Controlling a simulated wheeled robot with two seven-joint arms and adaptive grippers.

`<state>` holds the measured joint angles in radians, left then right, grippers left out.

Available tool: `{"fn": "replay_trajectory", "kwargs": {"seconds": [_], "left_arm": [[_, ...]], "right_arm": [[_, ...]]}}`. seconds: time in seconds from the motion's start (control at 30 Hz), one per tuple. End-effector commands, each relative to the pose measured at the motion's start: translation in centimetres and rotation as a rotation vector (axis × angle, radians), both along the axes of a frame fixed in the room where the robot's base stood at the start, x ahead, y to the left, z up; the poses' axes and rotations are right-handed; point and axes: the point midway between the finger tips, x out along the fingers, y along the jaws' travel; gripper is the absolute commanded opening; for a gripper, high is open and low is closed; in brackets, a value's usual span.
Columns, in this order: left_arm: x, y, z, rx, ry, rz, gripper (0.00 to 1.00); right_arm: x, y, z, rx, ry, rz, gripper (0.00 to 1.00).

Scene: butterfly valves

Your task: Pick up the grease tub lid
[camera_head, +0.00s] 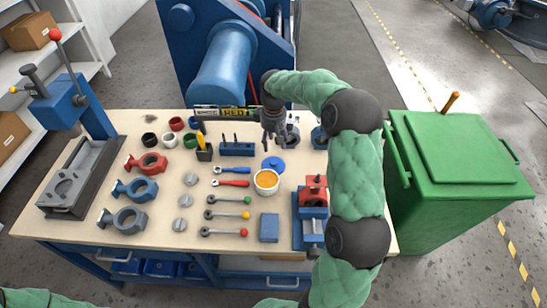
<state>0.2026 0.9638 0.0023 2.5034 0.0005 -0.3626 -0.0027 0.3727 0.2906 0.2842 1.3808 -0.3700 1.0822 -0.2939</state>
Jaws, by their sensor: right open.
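The grease tub lid (275,163) is a round blue disc. It lies on the workbench just behind the grease tub (266,182), a white tub open on top with orange-yellow grease inside. My right gripper (273,140) is open and points down. In the picture it is just above and behind the lid, apart from it. How high it is over the bench is hard to tell. My left gripper is out of view.
The workbench (160,215) holds valve bodies (147,163), discs, levers (225,231), a blue tool block (237,149) and a red-and-blue vise (312,208). A press (75,100) stands at left. A green bin (455,150) stands right. Blue machinery (228,60) is behind.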

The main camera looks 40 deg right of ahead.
Motion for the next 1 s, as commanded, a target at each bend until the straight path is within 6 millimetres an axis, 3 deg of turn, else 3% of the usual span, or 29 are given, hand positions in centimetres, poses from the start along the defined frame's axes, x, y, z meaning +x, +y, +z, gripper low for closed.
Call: {"fn": "replay_trajectory", "kwargs": {"seconds": [0.3,0.57,0.83,1.0], "left_arm": [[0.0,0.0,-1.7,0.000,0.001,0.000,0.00],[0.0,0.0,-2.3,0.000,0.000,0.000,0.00],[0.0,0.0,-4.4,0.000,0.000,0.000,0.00],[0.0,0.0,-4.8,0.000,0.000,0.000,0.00]], "right_arm": [[0.0,0.0,-4.6,0.001,0.004,0.000,0.56],[0.1,0.0,-6.1,0.001,0.001,0.000,0.56],[0.4,-0.2,-9.7,0.002,0.003,0.000,0.56],[0.4,-0.2,-10.7,0.001,0.000,-0.001,0.56]]}}
